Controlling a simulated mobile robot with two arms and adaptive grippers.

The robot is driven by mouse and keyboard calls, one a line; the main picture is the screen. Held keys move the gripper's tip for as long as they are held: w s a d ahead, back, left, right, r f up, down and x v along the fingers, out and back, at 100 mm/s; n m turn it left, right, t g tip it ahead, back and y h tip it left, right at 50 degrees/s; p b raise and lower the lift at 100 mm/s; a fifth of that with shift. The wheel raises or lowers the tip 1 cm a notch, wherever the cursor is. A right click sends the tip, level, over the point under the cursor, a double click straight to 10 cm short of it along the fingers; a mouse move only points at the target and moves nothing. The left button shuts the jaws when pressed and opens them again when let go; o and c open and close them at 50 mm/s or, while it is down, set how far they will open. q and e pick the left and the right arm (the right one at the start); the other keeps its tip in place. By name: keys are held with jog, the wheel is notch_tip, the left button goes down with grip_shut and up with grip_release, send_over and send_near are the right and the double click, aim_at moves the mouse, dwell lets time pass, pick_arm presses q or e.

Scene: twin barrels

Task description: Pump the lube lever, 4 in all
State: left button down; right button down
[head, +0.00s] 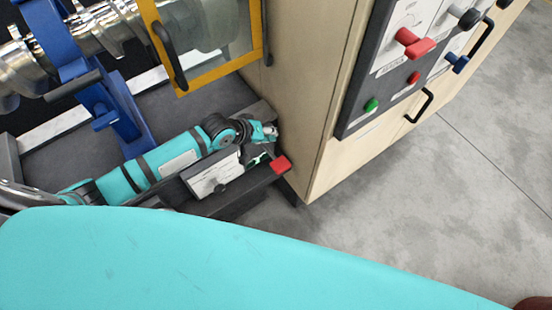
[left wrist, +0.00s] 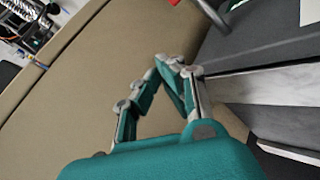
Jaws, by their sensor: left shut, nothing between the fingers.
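A red handle (head: 281,164) sticks out at the right end of a low dark unit with a white label plate (head: 212,174); I take it for the lube lever, but the label is too small to read. My left gripper (head: 268,131) is just beyond the red handle, close to the wooden cabinet's side, and appears apart from the handle. In the left wrist view its fingertips (left wrist: 172,64) come together, shut and empty. A bit of red (left wrist: 174,2) and a grey bar show at that view's top edge. My right gripper is not in view.
The wooden cabinet (head: 305,95) stands right of my left gripper. Its panel (head: 395,65) carries a red lever (head: 415,43), a blue knob and green and red buttons. A yellow-framed guard (head: 211,68) and blue machine parts (head: 118,105) are at left. Grey floor at right is clear.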

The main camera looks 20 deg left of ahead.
pick_arm(q)
jog(key=b, duration=0.5)
send_over(273, 157)
notch_tip(273, 157, down, 6)
jog(key=shift+w+a+r, duration=0.15)
jog(key=shift+r, duration=0.1)
jog(key=shift+f, duration=0.85)
jog(key=shift+f, duration=0.15)
jog(key=shift+d+f, duration=0.2)
jog(key=shift+f, duration=0.05)
